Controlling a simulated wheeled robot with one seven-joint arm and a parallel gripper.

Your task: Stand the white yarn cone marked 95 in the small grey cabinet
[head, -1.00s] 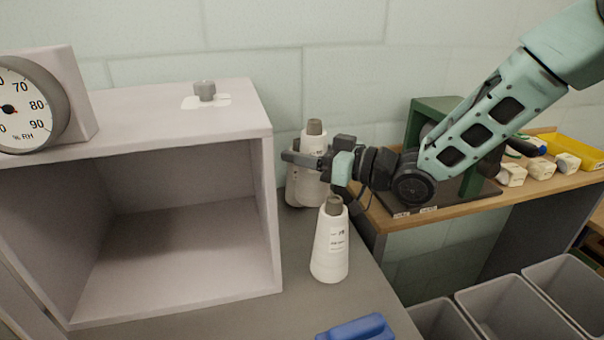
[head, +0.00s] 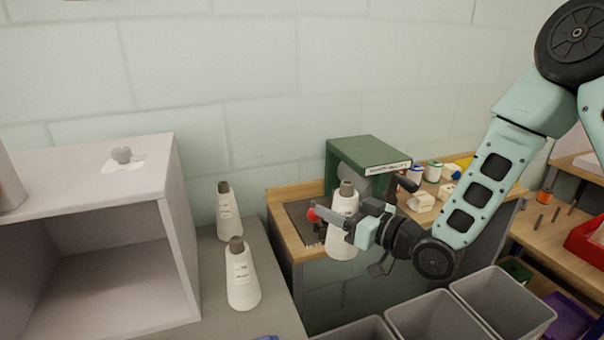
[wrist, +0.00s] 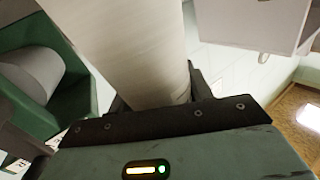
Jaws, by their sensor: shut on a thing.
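My gripper (head: 346,221) is shut on a white yarn cone (head: 343,205) with a grey tip. It holds the cone upright in the air, in front of the wooden bench. The wrist view shows the held cone (wrist: 130,50) close up between the jaws; no number can be read on it. The small grey cabinet (head: 187,235) stands at the left with its open front showing an empty visible interior. Two more white cones stand on the grey top right of the cabinet, one behind (head: 227,212) and one in front (head: 241,280); their labels are too small to read.
A green machine (head: 368,155) and small white items (head: 421,202) stand on the wooden bench (head: 290,195). Grey bins (head: 500,305) stand at the lower right. The grey counter (head: 205,275) has little room beside the cones.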

